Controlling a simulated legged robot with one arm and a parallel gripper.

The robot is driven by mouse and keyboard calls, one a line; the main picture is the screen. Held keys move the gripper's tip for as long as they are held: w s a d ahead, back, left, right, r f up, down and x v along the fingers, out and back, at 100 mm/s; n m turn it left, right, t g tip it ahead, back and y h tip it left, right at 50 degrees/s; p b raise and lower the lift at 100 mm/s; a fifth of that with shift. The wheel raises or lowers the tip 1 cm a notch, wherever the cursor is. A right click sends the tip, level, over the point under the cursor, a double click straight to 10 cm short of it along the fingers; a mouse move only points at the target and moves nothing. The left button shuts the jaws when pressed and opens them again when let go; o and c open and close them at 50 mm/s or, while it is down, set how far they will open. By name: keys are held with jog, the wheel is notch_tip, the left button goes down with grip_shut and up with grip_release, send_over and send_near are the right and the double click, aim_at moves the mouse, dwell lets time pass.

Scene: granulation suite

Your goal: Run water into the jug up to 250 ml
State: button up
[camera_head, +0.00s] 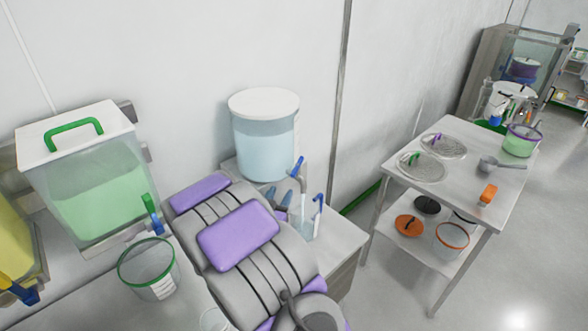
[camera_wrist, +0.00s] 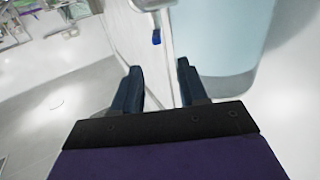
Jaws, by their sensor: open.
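The water tank (camera_head: 266,140), clear with a white lid and pale blue water, stands by the wall. A tap with a blue lever (camera_head: 298,167) is on its right side. Below it stands a clear jug (camera_head: 305,232) with a blue handle (camera_head: 318,204), partly hidden by my arm; its water level cannot be read. My gripper's dark blue fingers (camera_head: 287,198) show partly beside the tap and jug. In the wrist view my gripper (camera_wrist: 159,68) is open with nothing between its fingers. The tank (camera_wrist: 218,35) and a small blue part (camera_wrist: 156,37) lie beyond them.
A green-liquid tank (camera_head: 100,190) and a green-rimmed container (camera_head: 147,268) stand at left, close to my arm. A steel table (camera_head: 470,185) at right holds round lids, a ladle and a green-liquid pot (camera_head: 520,142). The floor right of it is clear.

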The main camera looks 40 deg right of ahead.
aim_at(297, 165)
jog(key=x, duration=0.5)
jog(key=b+x, duration=0.1)
jog(key=x, duration=0.9)
jog(key=shift+s+d+f+b, duration=0.1)
jog(key=shift+s+d+b, duration=0.1)
jog(key=shift+s+b, duration=0.15)
jog(key=shift+w+d, duration=0.15)
jog(key=shift+w, duration=0.15)
grip_shut()
